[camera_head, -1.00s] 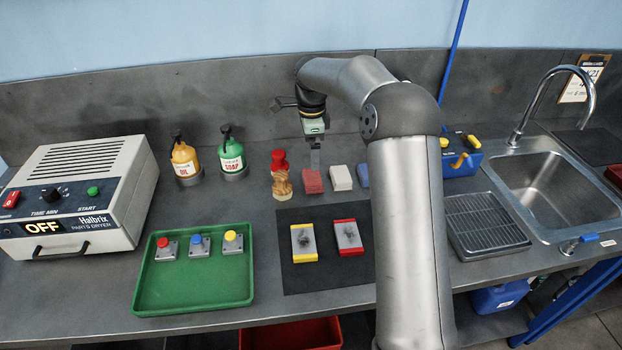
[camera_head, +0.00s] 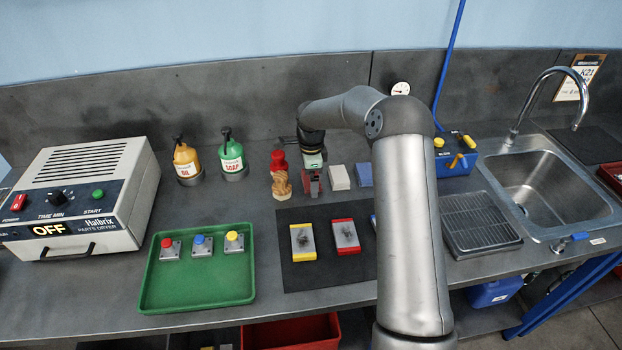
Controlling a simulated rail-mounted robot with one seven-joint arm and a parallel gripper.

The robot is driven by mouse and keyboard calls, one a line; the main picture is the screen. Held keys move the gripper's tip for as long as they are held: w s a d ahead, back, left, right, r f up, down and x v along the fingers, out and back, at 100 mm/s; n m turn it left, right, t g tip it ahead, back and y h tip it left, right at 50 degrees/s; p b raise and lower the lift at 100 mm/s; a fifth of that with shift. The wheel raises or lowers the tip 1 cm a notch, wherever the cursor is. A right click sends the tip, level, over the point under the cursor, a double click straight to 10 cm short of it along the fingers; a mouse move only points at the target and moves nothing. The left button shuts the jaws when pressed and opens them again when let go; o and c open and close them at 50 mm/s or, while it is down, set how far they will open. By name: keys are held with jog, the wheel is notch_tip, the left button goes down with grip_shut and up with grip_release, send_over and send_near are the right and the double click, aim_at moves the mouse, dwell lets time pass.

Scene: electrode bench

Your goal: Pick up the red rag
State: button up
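The red rag (camera_head: 308,191) is a small folded block on the bench, just behind the dark mat. It is partly hidden by my gripper (camera_head: 313,184), which points down over it. My gripper's fingers are at the rag, but they are too small and overlapped to tell whether they are open or shut on it. The rag appears to be still at bench level.
A wooden brush with a red top (camera_head: 280,176) stands close on the left. A white block (camera_head: 339,177) and a blue block (camera_head: 364,175) lie on the right. The dark mat (camera_head: 300,270) in front holds electrode plates. A green tray (camera_head: 196,292) sits front left.

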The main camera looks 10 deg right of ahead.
jog(key=shift+c, duration=0.3)
jog(key=c, duration=0.9)
jog(key=shift+r, duration=0.1)
